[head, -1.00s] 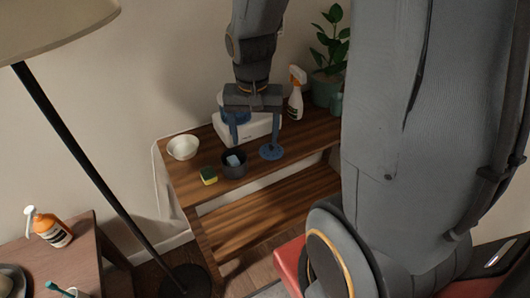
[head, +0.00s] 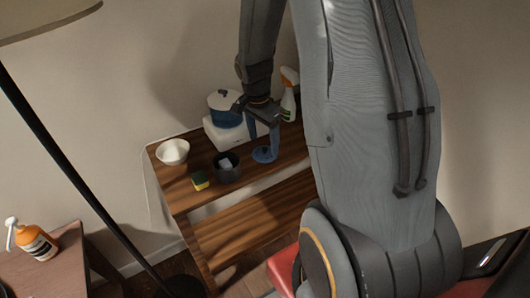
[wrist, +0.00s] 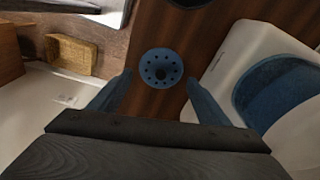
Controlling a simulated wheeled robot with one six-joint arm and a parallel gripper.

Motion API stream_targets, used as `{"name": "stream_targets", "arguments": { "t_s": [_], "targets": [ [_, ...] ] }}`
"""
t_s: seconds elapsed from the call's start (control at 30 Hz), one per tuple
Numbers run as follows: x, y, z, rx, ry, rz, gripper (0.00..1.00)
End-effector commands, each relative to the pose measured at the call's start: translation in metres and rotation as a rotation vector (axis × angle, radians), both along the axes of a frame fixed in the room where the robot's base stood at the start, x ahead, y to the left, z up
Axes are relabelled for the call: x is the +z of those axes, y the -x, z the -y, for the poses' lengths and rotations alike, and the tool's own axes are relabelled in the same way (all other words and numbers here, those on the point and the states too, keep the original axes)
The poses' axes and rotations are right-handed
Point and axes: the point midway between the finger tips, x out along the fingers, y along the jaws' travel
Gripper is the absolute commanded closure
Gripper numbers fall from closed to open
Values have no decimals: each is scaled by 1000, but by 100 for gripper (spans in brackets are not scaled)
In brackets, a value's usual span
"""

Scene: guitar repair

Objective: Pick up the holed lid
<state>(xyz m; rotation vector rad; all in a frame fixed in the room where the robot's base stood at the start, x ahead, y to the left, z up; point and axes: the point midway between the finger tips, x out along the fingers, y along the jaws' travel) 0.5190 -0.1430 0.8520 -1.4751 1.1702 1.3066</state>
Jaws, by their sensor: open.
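The holed lid (wrist: 161,68) is a flat blue disc with a ring of small holes and a dark centre, lying on the brown wooden shelf top (wrist: 150,30). In the head view the lid (head: 262,156) lies near the shelf's front edge, partly behind a finger. My gripper (head: 263,140) is above it, pointing down, with blue fingers apart and nothing between them. In the wrist view the lid appears between the two fingertips (wrist: 160,85); the height gap is hard to judge.
A blue pot (head: 225,112) stands on a white box (head: 222,134) close behind and left of my gripper. A dark pot (head: 227,174), a sponge (head: 200,180) and a white bowl (head: 173,151) are to the left. A spray bottle (head: 289,100) stands at the back right.

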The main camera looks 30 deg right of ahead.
Motion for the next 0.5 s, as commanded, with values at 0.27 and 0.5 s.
{"name": "stream_targets", "arguments": {
  "t_s": [0.27,0.5],
  "targets": [
    [-30,-2,2,1,0,-2,30],
    [-35,-2,3,1,0,1,30]
  ]
}}
